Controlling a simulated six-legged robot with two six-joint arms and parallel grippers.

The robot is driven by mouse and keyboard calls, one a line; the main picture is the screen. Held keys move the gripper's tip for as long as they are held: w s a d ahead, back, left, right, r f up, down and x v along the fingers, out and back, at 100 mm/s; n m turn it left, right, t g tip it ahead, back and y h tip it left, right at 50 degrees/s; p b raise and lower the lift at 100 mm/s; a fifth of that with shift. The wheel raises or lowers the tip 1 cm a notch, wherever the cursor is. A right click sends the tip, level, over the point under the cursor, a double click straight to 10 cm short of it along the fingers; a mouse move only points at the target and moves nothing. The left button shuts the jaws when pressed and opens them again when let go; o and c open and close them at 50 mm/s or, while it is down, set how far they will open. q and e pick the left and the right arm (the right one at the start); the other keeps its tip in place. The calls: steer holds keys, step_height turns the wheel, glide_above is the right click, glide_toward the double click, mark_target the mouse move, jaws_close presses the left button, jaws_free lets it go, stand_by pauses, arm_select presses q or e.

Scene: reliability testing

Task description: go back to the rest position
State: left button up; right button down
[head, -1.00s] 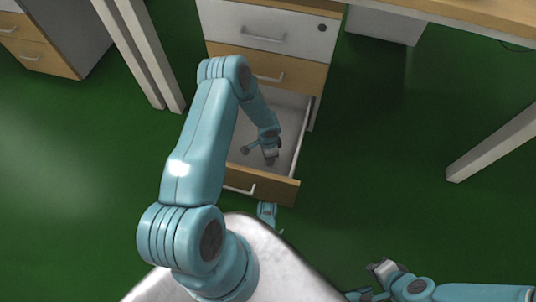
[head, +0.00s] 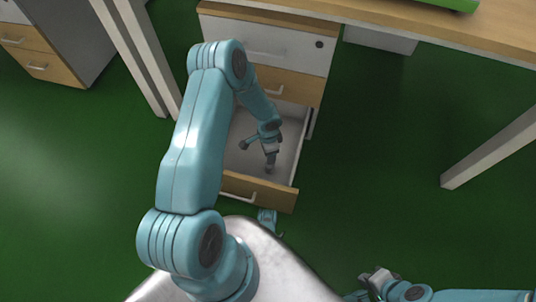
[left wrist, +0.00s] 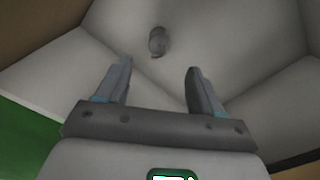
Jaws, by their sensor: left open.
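My left arm reaches from the lower left into the open bottom drawer (head: 258,190). My left gripper (head: 270,164) points down inside the drawer. In the left wrist view my left gripper (left wrist: 158,85) is open, with nothing between its fingers. A small grey rounded object (left wrist: 157,40) lies on the drawer floor beyond the fingertips, apart from them. In the head view I cannot make this object out. My right gripper (head: 368,283) is low at the bottom right, over the green floor, away from the furniture. Its jaw opening is too small to judge.
The drawer is in a white and wood cabinet (head: 262,45) under a wooden desk (head: 440,25). White desk legs (head: 490,150) stand at the right and left. Another cabinet (head: 45,62) is at the upper left. Green floor (head: 390,150) is clear on the right.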

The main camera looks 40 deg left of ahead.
arm_select(q)
steer(key=shift+r, duration=1)
